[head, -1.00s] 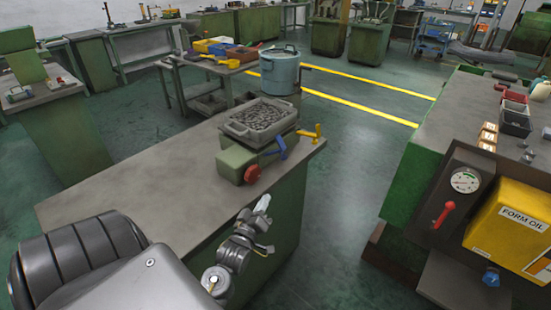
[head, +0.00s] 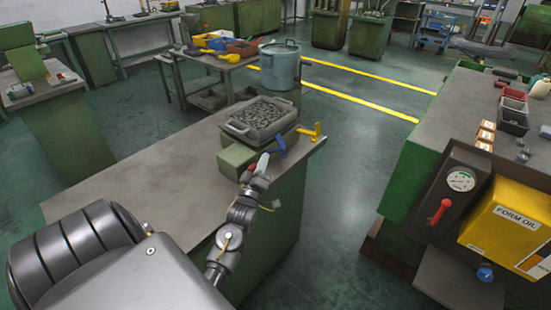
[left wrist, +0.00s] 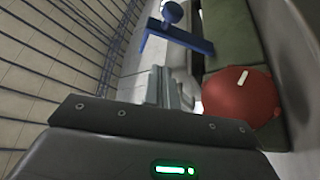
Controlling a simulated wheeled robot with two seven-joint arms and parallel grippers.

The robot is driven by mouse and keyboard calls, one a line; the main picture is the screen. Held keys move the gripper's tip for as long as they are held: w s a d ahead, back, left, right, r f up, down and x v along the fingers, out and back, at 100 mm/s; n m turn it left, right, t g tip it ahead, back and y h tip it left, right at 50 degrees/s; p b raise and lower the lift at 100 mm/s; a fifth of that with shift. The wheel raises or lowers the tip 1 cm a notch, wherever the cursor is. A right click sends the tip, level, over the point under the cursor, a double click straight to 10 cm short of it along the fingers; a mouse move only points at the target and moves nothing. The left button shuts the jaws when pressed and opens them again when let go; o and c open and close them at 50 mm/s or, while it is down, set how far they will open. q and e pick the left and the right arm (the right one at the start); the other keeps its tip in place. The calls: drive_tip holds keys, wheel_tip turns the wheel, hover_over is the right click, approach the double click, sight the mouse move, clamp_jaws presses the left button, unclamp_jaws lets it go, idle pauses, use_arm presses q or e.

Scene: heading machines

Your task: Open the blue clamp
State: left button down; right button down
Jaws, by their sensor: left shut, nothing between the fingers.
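The blue clamp (head: 279,143) is a small lever on the front side of the green fixture (head: 237,158), below a grey tray. In the left wrist view the blue clamp (left wrist: 182,35) shows as a bar with a round knob, just beyond my fingertips. My left gripper (head: 262,163) is shut and empty, close to the clamp on its near side; I cannot tell whether it touches. Its fingers also show in the left wrist view (left wrist: 168,90). A red knob (left wrist: 240,97) is right of the fingers; my gripper mostly hides it in the head view. My right gripper is not in view.
A yellow lever (head: 308,132) sits right of the blue clamp. The grey tray (head: 238,128) of small metal parts tops the fixture. A blue pot (head: 280,70) stands behind. The bench top (head: 140,180) is bare to the left. A machine with a gauge (head: 460,181) stands right.

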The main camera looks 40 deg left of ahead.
use_arm(q)
drive_tip(key=w, duration=0.1)
drive_tip(key=w+d+f, duration=0.1)
drive_tip(key=w+p, duration=0.1)
drive_tip(key=w, duration=0.1)
drive_tip(key=shift+d+f, duration=0.25)
drive_tip(key=shift+f, duration=0.05)
drive_tip(key=shift+d+f+b, duration=0.25)
drive_tip(key=shift+f+b, duration=0.5)
drive_tip(key=shift+f, duration=0.15)
